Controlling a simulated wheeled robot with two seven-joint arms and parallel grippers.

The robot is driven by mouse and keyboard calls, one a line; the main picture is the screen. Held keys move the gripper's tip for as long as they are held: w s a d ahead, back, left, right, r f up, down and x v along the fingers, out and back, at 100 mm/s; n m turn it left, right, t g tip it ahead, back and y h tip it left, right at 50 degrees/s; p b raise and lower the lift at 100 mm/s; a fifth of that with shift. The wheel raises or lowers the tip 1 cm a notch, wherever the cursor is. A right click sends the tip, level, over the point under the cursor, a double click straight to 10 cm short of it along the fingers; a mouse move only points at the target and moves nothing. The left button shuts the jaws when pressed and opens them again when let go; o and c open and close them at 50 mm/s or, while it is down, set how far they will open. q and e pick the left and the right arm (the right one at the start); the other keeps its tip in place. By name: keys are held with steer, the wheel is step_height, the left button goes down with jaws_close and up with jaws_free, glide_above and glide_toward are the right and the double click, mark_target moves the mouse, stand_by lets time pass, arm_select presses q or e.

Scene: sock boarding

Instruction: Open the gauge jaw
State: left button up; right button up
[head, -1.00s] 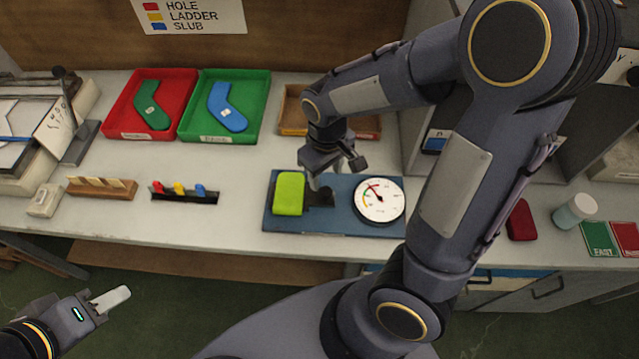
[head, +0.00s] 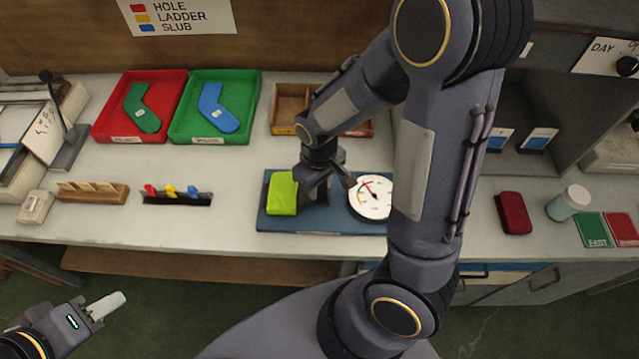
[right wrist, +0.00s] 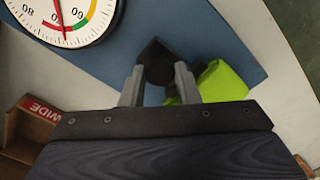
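The gauge is a blue board (head: 330,220) with a white round dial (head: 370,197) on the right and a lime green block (head: 282,193) on the left. Its black jaw part (right wrist: 157,66) lies between them; in the head view my right gripper (head: 314,192) hides much of it. In the right wrist view my right gripper (right wrist: 158,75) has its fingers apart, one on each side of the black part. Whether they touch it is unclear. My left gripper (head: 108,304) is empty, low at the left, off the table, its fingers looking closed together.
A wooden box (head: 290,104) is behind the gauge. A row of coloured pegs (head: 177,198) lies left. A dark red block (head: 513,213) and a jar (head: 568,203) stand right.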

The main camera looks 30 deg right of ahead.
jaws_close()
steer(key=shift+s+d, duration=0.5)
steer(key=shift+d, duration=0.3)
steer(key=shift+s+d, duration=0.5)
steer(key=shift+d, duration=0.3)
steer(key=o, duration=0.8)
jaws_free()
step_height(320, 180, up, 8)
steer(key=shift+f+p, duration=0.1)
steer(key=shift+p, duration=0.3)
